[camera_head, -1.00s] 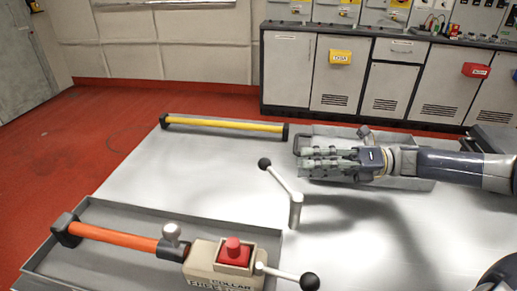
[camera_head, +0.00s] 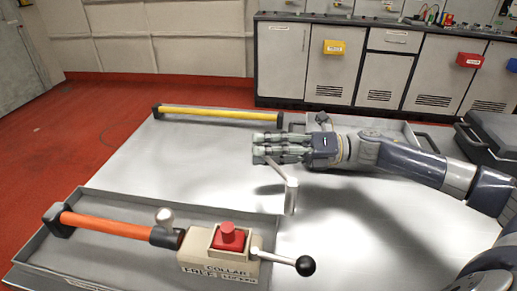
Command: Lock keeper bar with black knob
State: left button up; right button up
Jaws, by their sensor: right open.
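A pale lever (camera_head: 276,167) with a black knob (camera_head: 259,160) rises from a short grey post (camera_head: 291,196) on the white table. It slants up to the left. My right gripper (camera_head: 264,146) is open, its fingers just above and behind that knob in the picture. I cannot tell whether they touch it. A second lever (camera_head: 276,258) with a black knob (camera_head: 306,265) extends right from a beige box (camera_head: 204,264) with a red button (camera_head: 229,236) and the words "COLLAR", "FREE" and "LOCKED". My left gripper is not in view.
An orange bar (camera_head: 107,226) joins the box in a grey tray (camera_head: 60,262). A yellow bar (camera_head: 220,114) lies at the table's back edge. A tray (camera_head: 408,136) sits behind my right arm; a dark case (camera_head: 490,133) stands at right. The table (camera_head: 190,160) is clear at mid-left.

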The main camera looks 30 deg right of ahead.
jog(key=shift+x, duration=0.85)
grip_shut()
